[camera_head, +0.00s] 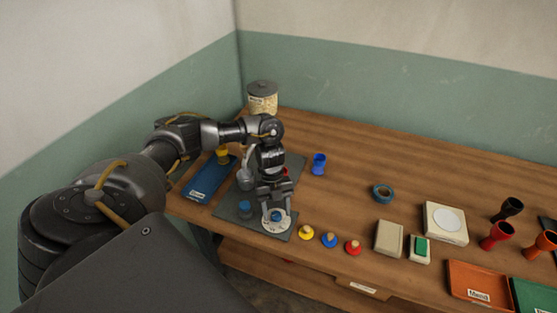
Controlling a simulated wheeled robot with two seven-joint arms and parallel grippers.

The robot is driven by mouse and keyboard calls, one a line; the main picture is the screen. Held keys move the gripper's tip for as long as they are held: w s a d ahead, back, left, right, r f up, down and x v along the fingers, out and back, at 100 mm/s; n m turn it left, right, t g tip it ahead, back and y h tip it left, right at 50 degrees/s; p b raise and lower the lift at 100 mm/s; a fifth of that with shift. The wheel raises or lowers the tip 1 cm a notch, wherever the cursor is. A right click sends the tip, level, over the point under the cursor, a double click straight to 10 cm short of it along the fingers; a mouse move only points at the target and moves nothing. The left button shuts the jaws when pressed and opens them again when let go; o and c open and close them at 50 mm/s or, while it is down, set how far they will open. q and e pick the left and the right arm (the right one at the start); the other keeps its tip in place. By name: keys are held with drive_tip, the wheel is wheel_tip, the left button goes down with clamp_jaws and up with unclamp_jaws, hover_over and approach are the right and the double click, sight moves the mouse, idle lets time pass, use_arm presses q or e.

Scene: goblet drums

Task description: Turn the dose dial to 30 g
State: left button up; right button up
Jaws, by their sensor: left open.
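The dose dial (283,224) is a pale round disc with a blue knob (276,216) at its middle, on the grey mat near the table's front edge. My left gripper (276,209) points down right over the dial, its fingers spread on either side of the knob. I cannot tell whether the fingers touch the knob. The dial's marks are too small to read. My right gripper is not in view.
The grey mat (228,212) also holds a blue-topped piece (245,207) and a metal part (245,180). A blue tray (205,186) lies left. Yellow, blue and red knobbed pieces (329,240) stand right of the dial.

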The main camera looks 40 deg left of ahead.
use_arm(q)
drive_tip(key=v, duration=1)
drive_tip(key=shift+a+r, duration=0.15)
drive_tip(key=shift+r, duration=0.2)
drive_tip(key=shift+w, duration=0.1)
